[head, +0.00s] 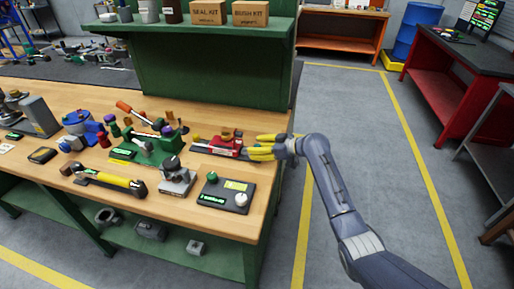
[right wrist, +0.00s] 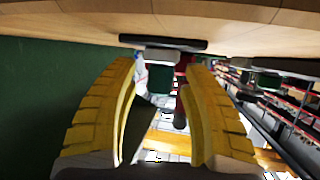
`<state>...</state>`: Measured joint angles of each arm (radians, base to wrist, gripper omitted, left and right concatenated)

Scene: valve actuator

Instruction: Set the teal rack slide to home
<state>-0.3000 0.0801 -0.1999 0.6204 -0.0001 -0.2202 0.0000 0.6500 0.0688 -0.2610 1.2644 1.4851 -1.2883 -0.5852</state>
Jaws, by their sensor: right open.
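My right gripper (head: 258,149) is at the right end of the workbench, its yellow fingers pointing left toward a red block (head: 224,148) on a dark rail. In the right wrist view the gripper (right wrist: 160,70) has its two fingers spread wide apart. A dark teal-green block (right wrist: 160,79) shows between and beyond them, beneath a pale grey piece (right wrist: 162,56). I cannot tell for sure whether this block is the teal rack slide, and no teal slide stands out in the head view. Contact with the fingers cannot be made out. My left gripper is not in view.
A green fixture (head: 152,150) stands left of the rail. A dark panel (head: 226,193) with a green knob and a pale knob lies in front. A yellow-and-black tool (head: 115,181) and a grey device (head: 177,177) are nearby. Open floor (head: 345,110) lies right of the bench.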

